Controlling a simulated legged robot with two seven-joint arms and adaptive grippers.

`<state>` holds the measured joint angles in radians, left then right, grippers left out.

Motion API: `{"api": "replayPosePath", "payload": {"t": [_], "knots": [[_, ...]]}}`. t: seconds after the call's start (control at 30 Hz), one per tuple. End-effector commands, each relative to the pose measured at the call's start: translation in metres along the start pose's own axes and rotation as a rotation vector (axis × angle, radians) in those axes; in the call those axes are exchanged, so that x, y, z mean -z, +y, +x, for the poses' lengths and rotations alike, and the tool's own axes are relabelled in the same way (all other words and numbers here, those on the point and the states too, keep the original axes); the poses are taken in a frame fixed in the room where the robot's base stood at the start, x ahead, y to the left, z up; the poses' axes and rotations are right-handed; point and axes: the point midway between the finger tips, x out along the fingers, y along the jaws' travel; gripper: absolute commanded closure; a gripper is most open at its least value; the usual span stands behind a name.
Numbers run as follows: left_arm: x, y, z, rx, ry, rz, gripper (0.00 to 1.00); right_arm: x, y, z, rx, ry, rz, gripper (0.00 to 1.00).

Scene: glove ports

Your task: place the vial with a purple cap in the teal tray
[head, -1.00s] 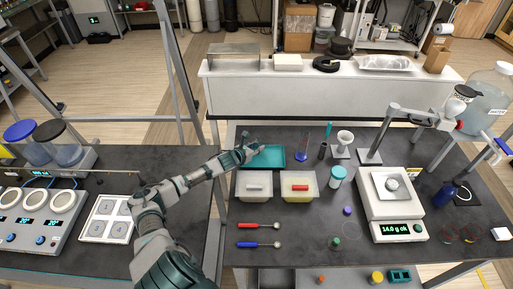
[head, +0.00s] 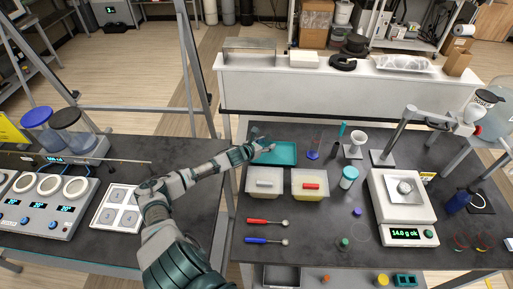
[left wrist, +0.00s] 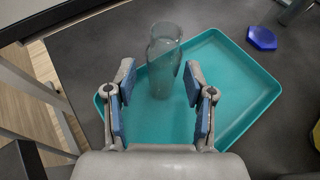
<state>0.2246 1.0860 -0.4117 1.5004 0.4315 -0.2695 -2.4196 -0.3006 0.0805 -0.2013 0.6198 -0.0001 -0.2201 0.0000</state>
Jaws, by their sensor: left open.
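The teal tray (head: 285,152) lies on the dark bench. In the left wrist view the tray (left wrist: 238,85) spreads beneath and beyond my fingers. My left gripper (head: 262,145) is over the tray's left part. In the left wrist view the gripper (left wrist: 163,100) is open, and a clear grey vessel (left wrist: 165,55) shows just beyond and between its fingers. The vessel overlaps the tray's far rim; I see no cap on it and cannot tell whether it stands or leans. A small purple cap (head: 357,212) shows on the bench farther right; its body is hard to see. My right gripper is not in view.
Two bins (head: 264,182) (head: 310,184) stand in front of the tray. A blue-footed cylinder (head: 313,153) stands right of it, also visible by its base in the wrist view (left wrist: 262,38). A balance (head: 402,210) is at the right. Bare bench lies around the spoons (head: 267,222).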

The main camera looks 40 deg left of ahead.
Motion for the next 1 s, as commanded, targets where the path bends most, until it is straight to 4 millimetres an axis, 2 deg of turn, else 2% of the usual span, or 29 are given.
{"api": "replayPosePath", "payload": {"t": [0.3, 0.6, 0.8, 1.0], "knots": [[0.001, -0.001, -0.051, 0.002, 0.004, 0.006, 0.46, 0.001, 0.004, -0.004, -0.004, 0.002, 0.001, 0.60], [-0.001, -0.002, -0.088, 0.000, 0.003, 0.001, 0.46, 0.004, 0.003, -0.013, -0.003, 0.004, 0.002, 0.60], [-0.001, -0.001, -0.103, 0.000, 0.001, 0.002, 0.46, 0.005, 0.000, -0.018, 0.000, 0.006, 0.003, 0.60], [-0.001, -0.001, -0.108, 0.000, -0.001, 0.000, 0.46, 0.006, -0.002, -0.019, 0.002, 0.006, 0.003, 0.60]]}}
